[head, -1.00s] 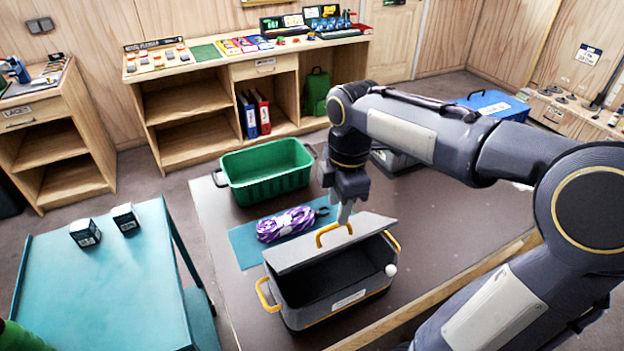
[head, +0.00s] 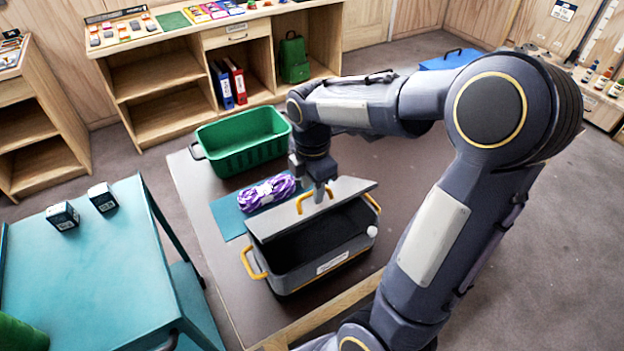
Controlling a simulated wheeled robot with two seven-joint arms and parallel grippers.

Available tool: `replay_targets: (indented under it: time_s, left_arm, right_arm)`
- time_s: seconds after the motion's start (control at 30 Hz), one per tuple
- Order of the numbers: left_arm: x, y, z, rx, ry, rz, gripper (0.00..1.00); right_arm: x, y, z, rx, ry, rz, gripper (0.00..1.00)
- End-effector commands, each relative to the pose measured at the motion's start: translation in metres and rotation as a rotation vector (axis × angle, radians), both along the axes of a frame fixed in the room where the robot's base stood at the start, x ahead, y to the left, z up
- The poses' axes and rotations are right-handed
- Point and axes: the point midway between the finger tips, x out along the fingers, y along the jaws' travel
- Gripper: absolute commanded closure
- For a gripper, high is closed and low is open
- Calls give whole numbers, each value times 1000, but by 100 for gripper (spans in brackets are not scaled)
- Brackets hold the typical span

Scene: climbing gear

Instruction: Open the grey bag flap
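The grey bag (head: 325,257) stands on the dark table, with yellow handles at its sides. Its flap (head: 345,190) is raised along the far side, tilted back, and the dark inside of the bag shows. A yellow flap handle (head: 304,199) sits on the flap's upper edge. My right gripper (head: 320,194) points down at this handle, with its fingertips at the handle's right part. I cannot tell whether the fingers are closed around it. My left gripper is out of view.
A purple rope coil (head: 268,192) lies on a teal mat (head: 229,215) behind the bag. A green crate (head: 240,146) stands farther back. A teal cart (head: 95,270) with two small dark boxes is at the left. The table right of the bag looks clear.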

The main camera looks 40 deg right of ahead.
Motion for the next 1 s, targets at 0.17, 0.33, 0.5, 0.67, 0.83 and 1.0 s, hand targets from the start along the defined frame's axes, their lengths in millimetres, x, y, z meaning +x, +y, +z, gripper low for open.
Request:
replay_targets:
  time_s: [0.17,0.33,0.5,0.67,0.83,1.0]
  left_arm:
    - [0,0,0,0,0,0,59]
    - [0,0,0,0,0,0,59]
    - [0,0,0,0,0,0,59]
    - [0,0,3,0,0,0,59]
    - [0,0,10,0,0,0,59]
    - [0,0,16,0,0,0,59]
  right_arm:
    - [0,0,0,0,0,0,73]
    - [0,0,0,0,0,0,96]
    - [0,0,0,0,-1,0,100]
    - [4,0,3,0,-1,0,100]
    - [14,-1,8,1,-2,0,100]
    - [24,-2,12,1,-2,0,100]
